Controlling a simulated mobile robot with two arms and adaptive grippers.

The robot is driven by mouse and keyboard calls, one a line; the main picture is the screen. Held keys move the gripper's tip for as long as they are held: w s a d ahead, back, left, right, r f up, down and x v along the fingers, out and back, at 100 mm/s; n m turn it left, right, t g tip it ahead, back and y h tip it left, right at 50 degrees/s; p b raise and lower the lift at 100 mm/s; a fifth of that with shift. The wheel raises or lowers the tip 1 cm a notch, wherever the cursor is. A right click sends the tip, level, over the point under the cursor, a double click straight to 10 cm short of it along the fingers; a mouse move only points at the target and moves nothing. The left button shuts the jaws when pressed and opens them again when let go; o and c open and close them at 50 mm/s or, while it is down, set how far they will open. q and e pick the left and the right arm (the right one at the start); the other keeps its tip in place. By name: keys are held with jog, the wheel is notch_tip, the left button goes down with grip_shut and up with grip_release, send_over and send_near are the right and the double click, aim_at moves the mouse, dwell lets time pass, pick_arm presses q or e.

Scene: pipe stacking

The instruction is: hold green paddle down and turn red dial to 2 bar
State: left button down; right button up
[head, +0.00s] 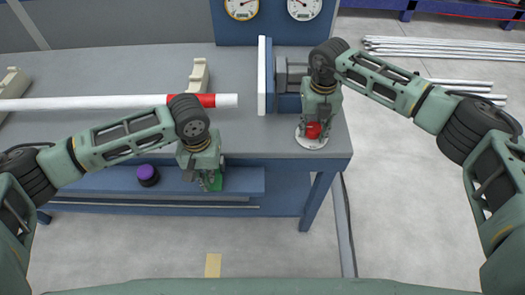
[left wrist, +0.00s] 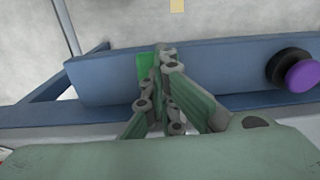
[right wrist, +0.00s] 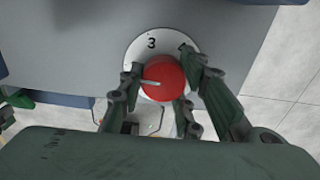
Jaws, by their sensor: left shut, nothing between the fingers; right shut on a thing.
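The red dial (head: 312,131) sits on a round white plate (head: 307,143) at the right end of the bench top. My right gripper (head: 318,122) is shut around it. In the right wrist view the fingers flank the dial (right wrist: 165,75). Its white line points left; a "3" shows above it and other numerals are hidden. The green paddle (head: 215,182) is at the bench front. My left gripper (head: 207,178) is shut and empty over it, partly hiding it. In the left wrist view the paddle (left wrist: 146,66) is beside the closed fingertips; contact is not clear.
Two gauges (head: 242,8) (head: 304,8) are behind. A purple-topped knob (head: 147,174) is left of my left gripper. Metal pipes lie at the right.

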aim_at(314, 127)
pick_arm(q)
jog(key=shift+d+r, duration=0.15)
jog(key=shift+r, duration=1.15)
pick_arm(e)
jog(key=shift+d+f, duration=0.1)
jog(key=shift+d, duration=0.35)
pick_arm(q)
jog(key=shift+r, duration=0.6)
pick_arm(e)
jog(key=o, duration=0.8)
jog(key=shift+c, duration=0.2)
pick_arm(q)
jog(key=shift+d, duration=0.1)
pick_arm(e)
jog(key=o, duration=0.4)
jog(key=shift+d, duration=0.1)
jog(key=shift+a, duration=0.35)
jog(key=shift+r, duration=3.6)
